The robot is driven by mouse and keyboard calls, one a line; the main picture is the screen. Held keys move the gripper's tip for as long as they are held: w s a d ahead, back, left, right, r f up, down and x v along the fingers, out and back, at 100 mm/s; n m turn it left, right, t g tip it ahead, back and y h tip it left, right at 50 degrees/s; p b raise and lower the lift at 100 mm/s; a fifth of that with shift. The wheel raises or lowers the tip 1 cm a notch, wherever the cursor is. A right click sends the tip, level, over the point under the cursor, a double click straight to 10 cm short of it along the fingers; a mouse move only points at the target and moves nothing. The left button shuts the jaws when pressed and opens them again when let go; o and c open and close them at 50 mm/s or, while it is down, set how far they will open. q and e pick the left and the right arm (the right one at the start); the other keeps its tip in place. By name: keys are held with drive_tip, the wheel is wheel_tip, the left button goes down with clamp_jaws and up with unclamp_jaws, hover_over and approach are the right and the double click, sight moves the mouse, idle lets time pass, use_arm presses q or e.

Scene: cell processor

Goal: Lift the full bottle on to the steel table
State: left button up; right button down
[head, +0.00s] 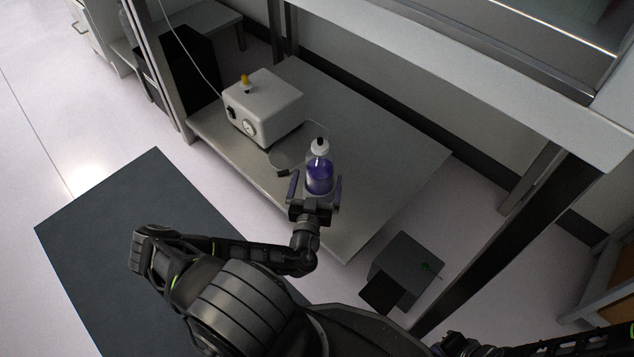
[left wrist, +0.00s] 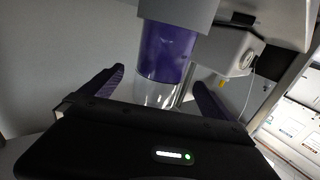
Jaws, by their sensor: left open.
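The bottle (head: 319,178) has a white cap and purple liquid and stands upright on the low grey shelf (head: 390,150). My left gripper (head: 316,181) is open, with one finger on each side of the bottle. In the left wrist view, which looks upside down, the bottle (left wrist: 168,52) shows between the spread fingers (left wrist: 160,85), with visible gaps on both sides. A grey block covers its lower end there. A bench with a pale top (head: 440,50) stands above the shelf; I cannot tell whether it is the steel table. My right gripper is not in view.
A white pump box (head: 264,107) with a yellow knob and a thin tube sits on the shelf behind the bottle, to the left. Bench legs (head: 500,230) flank the shelf. A dark box (head: 405,265) stands on the floor at right. A dark mat (head: 130,220) lies at left.

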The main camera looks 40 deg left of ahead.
use_arm(q)
drive_tip(key=b+x, duration=0.3)
drive_tip(key=x, duration=0.4)
drive_tip(key=shift+w+a, duration=0.2)
drive_tip(key=shift+w, duration=0.15)
drive_tip(key=c, duration=2.1)
drive_tip(key=shift+r, duration=0.1)
drive_tip(key=shift+c, duration=0.3)
